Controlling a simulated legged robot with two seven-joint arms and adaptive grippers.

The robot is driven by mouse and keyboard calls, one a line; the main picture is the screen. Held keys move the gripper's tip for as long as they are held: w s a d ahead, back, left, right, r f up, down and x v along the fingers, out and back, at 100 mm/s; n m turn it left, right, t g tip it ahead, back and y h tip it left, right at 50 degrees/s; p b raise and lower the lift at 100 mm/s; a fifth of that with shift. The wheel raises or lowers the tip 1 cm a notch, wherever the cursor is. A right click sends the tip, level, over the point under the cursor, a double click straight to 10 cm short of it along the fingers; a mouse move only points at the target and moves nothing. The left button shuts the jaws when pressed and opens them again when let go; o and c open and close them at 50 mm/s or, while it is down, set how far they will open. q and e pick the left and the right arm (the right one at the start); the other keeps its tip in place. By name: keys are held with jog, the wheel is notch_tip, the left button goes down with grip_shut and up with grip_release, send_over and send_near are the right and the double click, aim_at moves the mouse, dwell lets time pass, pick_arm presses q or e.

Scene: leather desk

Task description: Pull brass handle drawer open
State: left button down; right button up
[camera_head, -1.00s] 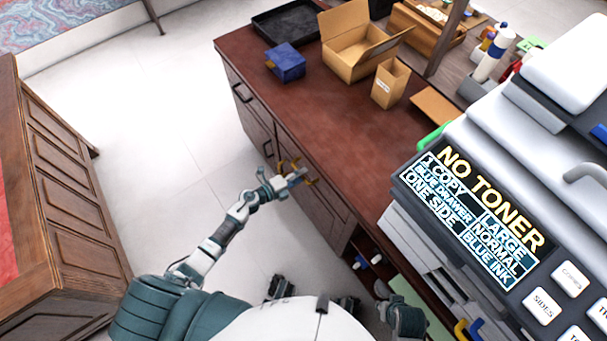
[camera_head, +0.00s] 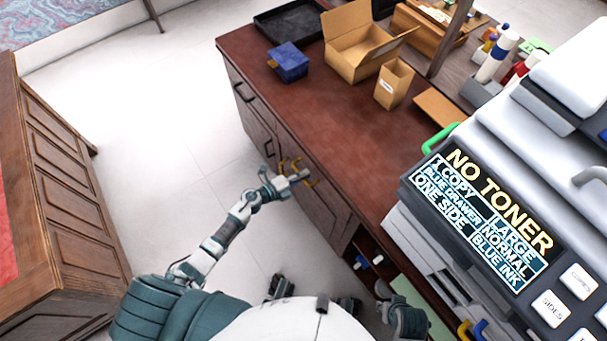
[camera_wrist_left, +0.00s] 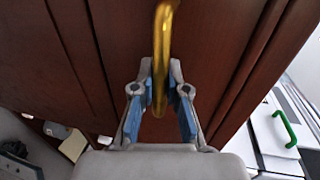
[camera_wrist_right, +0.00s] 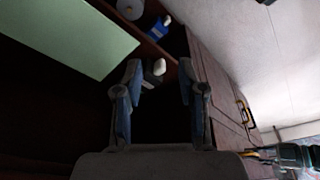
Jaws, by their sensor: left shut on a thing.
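The brass handle (camera_wrist_left: 162,45) is a thick golden bar on a dark red-brown wooden front (camera_wrist_left: 215,45). In the left wrist view my left gripper (camera_wrist_left: 160,105) has its blue-padded fingers on both sides of the handle, shut on it. In the head view my left gripper (camera_head: 296,177) is at the side of the desk (camera_head: 330,120), with golden parts of the handle (camera_head: 311,183) showing around it. I see no clear gap at the drawer front. My right gripper (camera_wrist_right: 158,95) is open and empty, facing a dark shelf opening.
A printer (camera_head: 500,190) stands at the right. Cardboard boxes (camera_head: 360,55), a blue box (camera_head: 289,63) and a black tray (camera_head: 287,22) are on the desk. A wooden cabinet (camera_head: 65,190) stands at the left. The pale floor (camera_head: 150,120) between is clear.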

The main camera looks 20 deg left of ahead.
pick_arm(q)
jog(key=f+p+v, duration=0.1)
jog(key=f+v, duration=0.2)
jog(key=v, duration=1.2)
jog(key=s+a+f+v, duration=0.1)
jog(key=f+v, duration=0.2)
jog(key=v, duration=1.3)
jog(key=shift+f+p, duration=0.25)
jog(key=shift+p, duration=0.15)
pick_arm(e)
jog(key=x, duration=0.6)
pick_arm(q)
jog(key=shift+a, duration=0.15)
jog(key=c, duration=1.2)
grip_release()
jog(key=v, duration=1.2)
jog(key=shift+f, duration=0.25)
pick_arm(e)
jog(key=shift+s+a+r, duration=0.1)
jog(key=shift+s, duration=0.05)
